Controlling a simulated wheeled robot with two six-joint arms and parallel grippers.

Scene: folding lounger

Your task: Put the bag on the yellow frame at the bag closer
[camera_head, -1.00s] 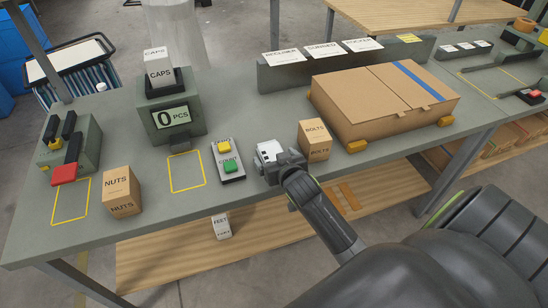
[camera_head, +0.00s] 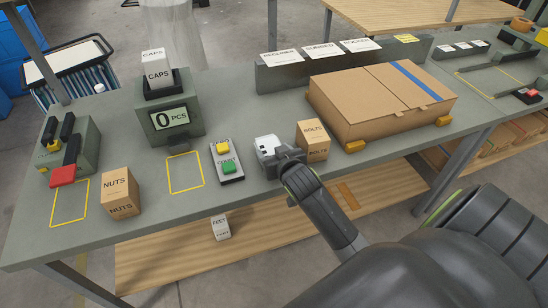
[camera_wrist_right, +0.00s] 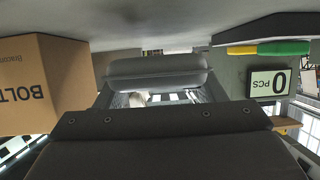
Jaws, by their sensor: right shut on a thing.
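My right gripper (camera_head: 270,150) is over the bench between the counter's button box and the BOLTS box. It is shut on a small pale thing, likely the bag (camera_head: 266,142), partly hidden by the jaws. In the right wrist view a clear, shiny piece with white in it (camera_wrist_right: 155,98) shows between the fingers. A grey-green device with a red-tipped lever (camera_head: 64,175), which looks like the bag closer, stands at the far left. A yellow frame (camera_head: 53,218) is marked on the bench before it; nothing lies inside it. My left gripper is not in view.
The NUTS box (camera_head: 119,192) stands beside that frame. The counter (camera_head: 170,118) reads 0 PCS, with another empty yellow frame (camera_head: 186,187) before it and a button box (camera_head: 228,163). The BOLTS box (camera_head: 313,140) and a large carton (camera_head: 380,100) are to the right.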

